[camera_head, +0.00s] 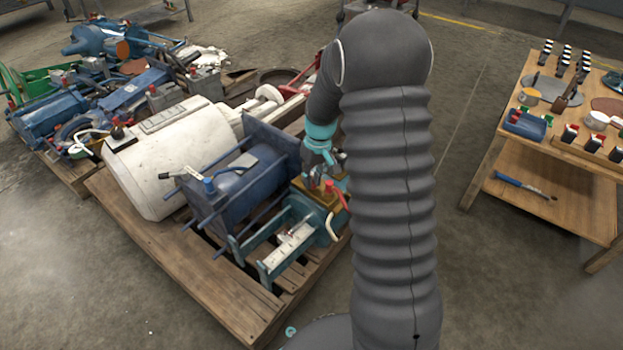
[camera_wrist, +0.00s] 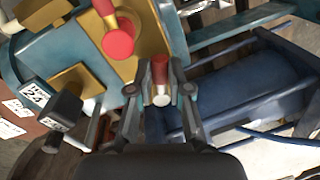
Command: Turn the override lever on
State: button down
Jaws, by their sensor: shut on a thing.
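My gripper (camera_wrist: 161,72) is shut on a lever handle (camera_wrist: 160,70) with a red grip and a pale end, seen between the fingers in the wrist view. The handle's far end and pivot are partly hidden, and I cannot read a label marking it as the override lever. Another red-knobbed lever (camera_wrist: 118,43) stands beside it on a yellow plate of the teal machine. In the head view the gripper is over the teal machine (camera_head: 322,214), mostly hidden by my arm, and a red handle (camera_head: 336,190) shows just below it.
A blue machine (camera_head: 235,190) and a white cylinder (camera_head: 170,150) share the wooden pallet (camera_head: 180,270). More machinery (camera_head: 65,110) stands on pallets behind left. A wooden workbench (camera_head: 520,120) with small parts is at right. Bare floor lies between.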

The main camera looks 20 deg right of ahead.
jog(key=shift+w, duration=0.1)
dwell(0.3)
jog(key=c, duration=1.1)
grip_release()
notch_tip(320, 180, up, 12)
jog(key=d, duration=0.1)
jog(key=shift+d, duration=0.2)
jog(key=shift+w, duration=0.15)
